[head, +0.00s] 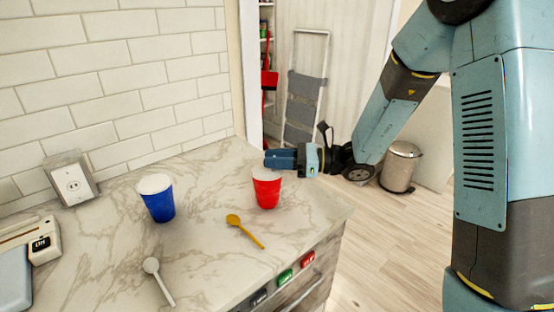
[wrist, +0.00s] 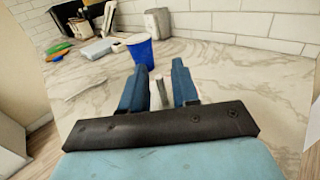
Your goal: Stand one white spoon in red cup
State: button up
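The red cup (head: 267,190) stands upright near the counter's right edge in the head view. My gripper (head: 270,160) is level, just above and behind its rim. In the wrist view my gripper (wrist: 160,82) has its blue fingers apart. A short pale stick-like piece (wrist: 159,83) shows between them, apparently touching neither; I cannot tell what it belongs to. The red cup is not seen in the wrist view. A white spoon (head: 158,279) lies on the counter at the front left; it also shows in the wrist view (wrist: 84,89).
A blue cup (head: 158,201) stands left of the red cup. A yellow spoon (head: 243,230) lies in front of the red cup. A tiled wall (head: 110,85) with an outlet (head: 72,182) bounds the counter (head: 205,265). A device with a display (head: 42,243) is at the left edge.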

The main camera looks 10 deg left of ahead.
jog(key=shift+o, duration=0.6)
jog(key=w+d, duration=0.1)
jog(key=d, duration=1.2)
jog(key=shift+d, duration=0.4)
jog(key=shift+w, duration=0.1)
